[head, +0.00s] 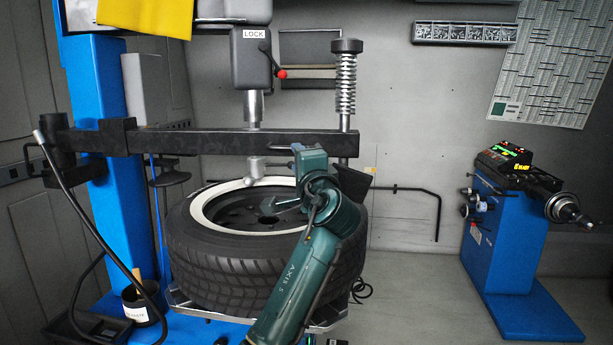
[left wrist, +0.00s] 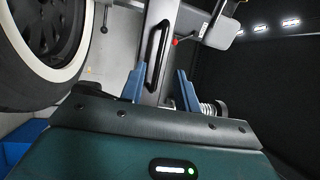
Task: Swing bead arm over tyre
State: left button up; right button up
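The bead arm (head: 220,142) is a long black beam that runs level across the tyre (head: 215,265), from the blue column to a spring post (head: 346,85) at right. The tyre lies flat on its white-edged rim. My left gripper (head: 298,150) is at the right part of the beam, in front of it, with its fingertips mostly hidden in the head view. In the left wrist view its blue fingers (left wrist: 161,80) stand apart, with the beam and its dark handle (left wrist: 158,52) between and beyond them. I cannot tell if they touch. My right gripper is not in view.
A LOCK head (head: 253,60) with a red-knobbed lever (head: 281,74) stands above the beam. A black hose (head: 90,225) hangs at left, near a paste tub (head: 141,305). A blue wheel balancer (head: 510,240) stands at right, with open floor before it.

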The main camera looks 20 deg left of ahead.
pick_arm(q)
jog(key=v, duration=0.6)
